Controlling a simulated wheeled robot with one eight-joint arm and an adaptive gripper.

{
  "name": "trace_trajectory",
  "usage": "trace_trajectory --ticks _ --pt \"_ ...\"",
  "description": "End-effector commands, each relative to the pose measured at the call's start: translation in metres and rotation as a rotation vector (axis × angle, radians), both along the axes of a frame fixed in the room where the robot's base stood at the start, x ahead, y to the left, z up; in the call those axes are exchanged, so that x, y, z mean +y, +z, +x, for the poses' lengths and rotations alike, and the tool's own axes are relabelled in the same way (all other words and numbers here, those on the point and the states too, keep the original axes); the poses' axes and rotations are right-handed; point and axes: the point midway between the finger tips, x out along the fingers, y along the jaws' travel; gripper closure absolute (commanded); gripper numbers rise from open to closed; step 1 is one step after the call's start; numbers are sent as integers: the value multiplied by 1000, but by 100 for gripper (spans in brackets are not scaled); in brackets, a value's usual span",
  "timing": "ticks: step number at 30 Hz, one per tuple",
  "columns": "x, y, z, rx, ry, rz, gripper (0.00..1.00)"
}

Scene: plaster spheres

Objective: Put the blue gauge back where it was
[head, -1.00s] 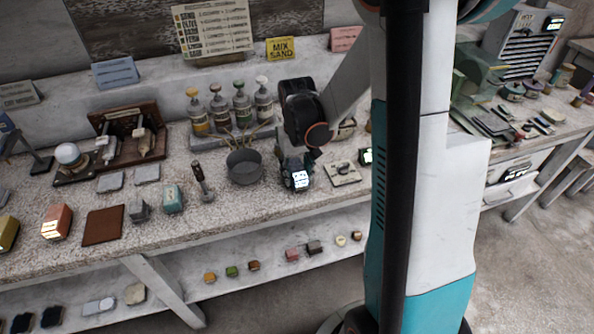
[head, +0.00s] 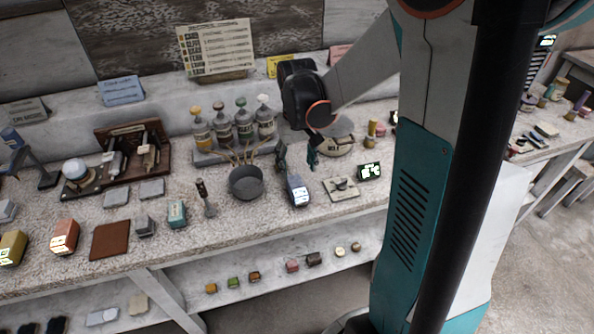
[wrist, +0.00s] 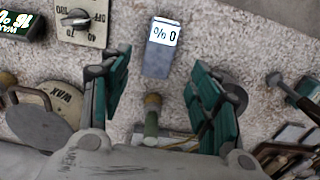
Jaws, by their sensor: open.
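The blue gauge (head: 299,196) is a small blue-grey block with a lit white display. It stands on the speckled worktop near the front edge, right of a grey pot. In the wrist view the gauge (wrist: 158,60) reads "0 %" and lies just beyond my fingertips. My gripper (head: 297,157) is open, with its two teal-padded fingers spread and nothing held. The fingers partly hide the worktop behind the gauge in the head view.
Right of the gauge are a dial plate (head: 341,188) and a black display (head: 370,171). A round wax lid (wrist: 45,117) lies near the left finger. A green tan-topped piece (wrist: 152,118) stands between the finger bases. The grey pot (head: 246,183) is left.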

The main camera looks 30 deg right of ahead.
Motion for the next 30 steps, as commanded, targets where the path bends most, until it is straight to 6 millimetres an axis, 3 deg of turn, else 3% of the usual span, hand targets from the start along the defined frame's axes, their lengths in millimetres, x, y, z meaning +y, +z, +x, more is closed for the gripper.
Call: trace_trajectory --ticks 6,20,23,30 --pt "0 22 0 0 0 0 44" --pt "5 29 0 -10 7 -3 44" --pt "19 43 -1 -41 30 -12 44" --pt "80 99 -14 -202 124 -40 44"
